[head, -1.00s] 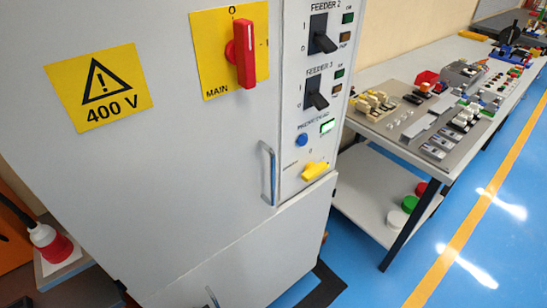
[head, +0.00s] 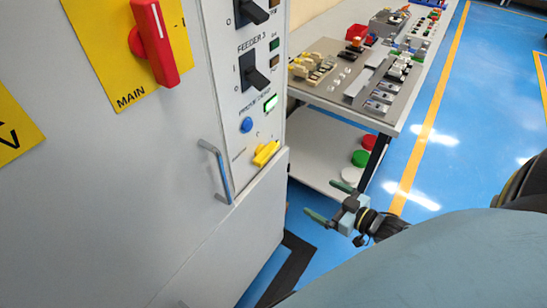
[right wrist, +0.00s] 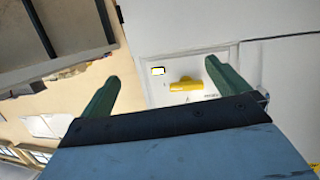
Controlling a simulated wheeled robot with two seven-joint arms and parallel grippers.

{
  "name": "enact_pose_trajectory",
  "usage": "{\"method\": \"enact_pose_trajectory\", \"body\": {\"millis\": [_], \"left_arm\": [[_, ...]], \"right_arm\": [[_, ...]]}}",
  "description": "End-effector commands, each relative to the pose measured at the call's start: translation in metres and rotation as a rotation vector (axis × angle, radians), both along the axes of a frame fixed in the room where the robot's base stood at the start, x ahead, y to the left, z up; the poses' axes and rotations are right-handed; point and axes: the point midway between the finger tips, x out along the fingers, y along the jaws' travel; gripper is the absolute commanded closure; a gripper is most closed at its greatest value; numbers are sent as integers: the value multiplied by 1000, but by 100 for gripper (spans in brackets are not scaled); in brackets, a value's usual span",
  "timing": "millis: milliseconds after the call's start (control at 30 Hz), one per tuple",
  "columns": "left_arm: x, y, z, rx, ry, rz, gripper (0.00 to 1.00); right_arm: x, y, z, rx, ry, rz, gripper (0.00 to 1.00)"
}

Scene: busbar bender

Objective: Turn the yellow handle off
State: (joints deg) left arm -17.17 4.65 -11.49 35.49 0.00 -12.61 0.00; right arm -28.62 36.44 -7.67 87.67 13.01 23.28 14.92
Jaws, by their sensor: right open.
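The yellow handle (head: 266,153) is a small rotary knob low on the grey cabinet's control strip, below a blue button and a lit green indicator. It is tilted, its right end higher, in the head view. In the right wrist view the yellow handle (right wrist: 184,87) lies between the fingers, farther off, and nothing touches it. My right gripper (head: 328,202) is open and empty, to the right of and below the handle, in front of the cabinet. Its green fingers (right wrist: 168,88) are spread wide in the right wrist view. My left gripper is not in view.
The grey cabinet (head: 110,180) carries a red main switch (head: 155,42), black feeder switches (head: 256,77) and a metal door handle (head: 217,172) left of the yellow handle. A workbench (head: 395,122) with parts stands behind to the right. Blue floor (head: 455,150) is clear at right.

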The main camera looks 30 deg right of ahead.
Motion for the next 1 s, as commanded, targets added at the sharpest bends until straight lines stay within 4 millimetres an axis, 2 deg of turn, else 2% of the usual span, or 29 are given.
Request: {"method": "enact_pose_trajectory", "body": {"millis": [33, 100, 233, 467, 800, 1000], "left_arm": [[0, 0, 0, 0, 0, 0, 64], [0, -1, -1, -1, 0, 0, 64], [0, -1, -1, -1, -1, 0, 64], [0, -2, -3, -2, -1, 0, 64], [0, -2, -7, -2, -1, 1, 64], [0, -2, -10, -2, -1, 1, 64]], "right_arm": [[6, 7, 27, 25, -61, 43, 0], [11, 16, 56, 61, -126, 88, 0], [15, 27, 86, 100, -190, 136, 0], [35, 37, 92, 111, -207, 145, 0], [94, 61, 92, 108, -207, 144, 0], [121, 73, 91, 108, -203, 144, 0]]}}
